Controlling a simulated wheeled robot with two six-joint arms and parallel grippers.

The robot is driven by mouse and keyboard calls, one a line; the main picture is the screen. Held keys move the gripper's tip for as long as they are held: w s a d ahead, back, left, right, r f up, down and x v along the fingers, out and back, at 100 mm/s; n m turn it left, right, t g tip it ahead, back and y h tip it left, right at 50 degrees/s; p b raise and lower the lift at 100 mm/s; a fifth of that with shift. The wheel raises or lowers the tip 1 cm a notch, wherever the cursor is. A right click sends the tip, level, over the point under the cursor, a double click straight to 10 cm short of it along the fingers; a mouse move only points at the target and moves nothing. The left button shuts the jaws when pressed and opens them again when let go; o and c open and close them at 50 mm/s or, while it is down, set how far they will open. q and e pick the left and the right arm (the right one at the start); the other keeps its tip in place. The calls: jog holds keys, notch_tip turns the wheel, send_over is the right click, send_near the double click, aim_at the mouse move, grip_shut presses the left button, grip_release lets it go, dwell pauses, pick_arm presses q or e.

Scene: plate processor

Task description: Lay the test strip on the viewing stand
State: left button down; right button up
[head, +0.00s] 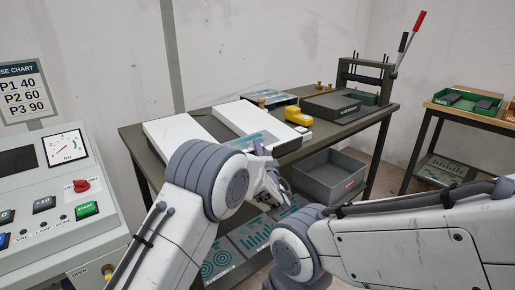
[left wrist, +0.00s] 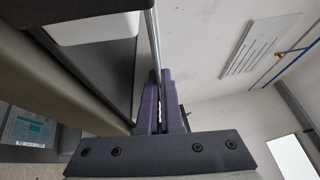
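The test strip (head: 262,138), a thin plate with a teal pattern, shows at the front end of the right-hand white slab-like stand (head: 240,115). I take that slab to be the viewing stand. My left gripper (head: 259,148) is at the table's front edge, just at the strip. In the left wrist view its purple fingers (left wrist: 160,103) are close together on a thin plate seen edge-on, which looks like the strip. Whether the strip touches the stand I cannot tell. My right gripper is out of view; only its arm shows.
A second white slab (head: 170,136) lies to the left. A yellow device (head: 298,116) and a dark press with a red-tipped lever (head: 365,80) stand farther right. A grey bin (head: 328,178) is below the table. Patterned plates (head: 255,235) lie lower down.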

pick_arm(q)
jog(key=c, duration=1)
grip_release()
